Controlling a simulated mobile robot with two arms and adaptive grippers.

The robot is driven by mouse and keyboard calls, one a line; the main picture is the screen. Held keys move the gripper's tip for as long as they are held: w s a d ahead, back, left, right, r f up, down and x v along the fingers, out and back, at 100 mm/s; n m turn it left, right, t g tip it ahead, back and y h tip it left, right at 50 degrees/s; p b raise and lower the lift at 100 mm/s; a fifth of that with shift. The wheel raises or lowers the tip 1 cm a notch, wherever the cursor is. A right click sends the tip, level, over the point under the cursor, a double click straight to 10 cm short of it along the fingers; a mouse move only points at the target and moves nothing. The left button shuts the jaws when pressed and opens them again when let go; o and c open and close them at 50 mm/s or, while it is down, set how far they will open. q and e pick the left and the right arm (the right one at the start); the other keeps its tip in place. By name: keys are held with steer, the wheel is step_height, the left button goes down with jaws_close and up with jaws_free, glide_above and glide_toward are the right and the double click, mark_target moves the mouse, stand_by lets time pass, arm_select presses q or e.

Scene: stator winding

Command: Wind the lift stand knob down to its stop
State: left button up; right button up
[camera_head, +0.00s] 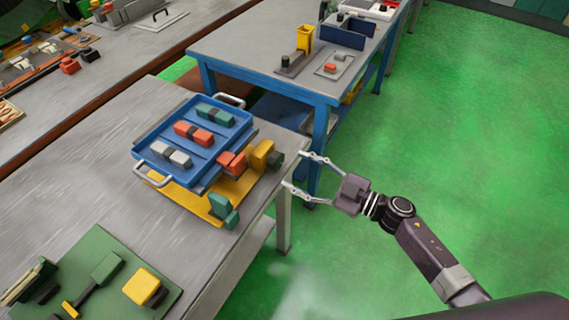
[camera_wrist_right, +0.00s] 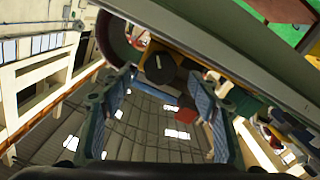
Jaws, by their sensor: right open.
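The lift stand has a yellow base (camera_head: 190,201) and carries a blue tray (camera_head: 147,143) near the table's right edge. Its dark knob (camera_head: 276,160) sits at the end of a yellow housing (camera_head: 261,154), facing my right gripper. My right gripper (camera_head: 295,170) is open and empty, its fingertips just right of the knob, apart from it. In the right wrist view, a dark round face that looks like the knob (camera_wrist_right: 159,68) shows beyond and between the spread fingers (camera_wrist_right: 163,100). My left gripper is not in view.
The tray holds teal, red and grey blocks. A red block (camera_head: 231,163) and a green block (camera_head: 223,210) stand beside it on the stand. A green board (camera_head: 95,262) lies at the front left. A blue-legged table (camera_head: 260,60) stands behind. Green floor at right is clear.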

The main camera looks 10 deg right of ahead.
steer(key=v, duration=0.5)
steer(key=shift+s+d, duration=0.25)
steer(key=shift+d, duration=0.1)
steer(key=shift+f, duration=0.1)
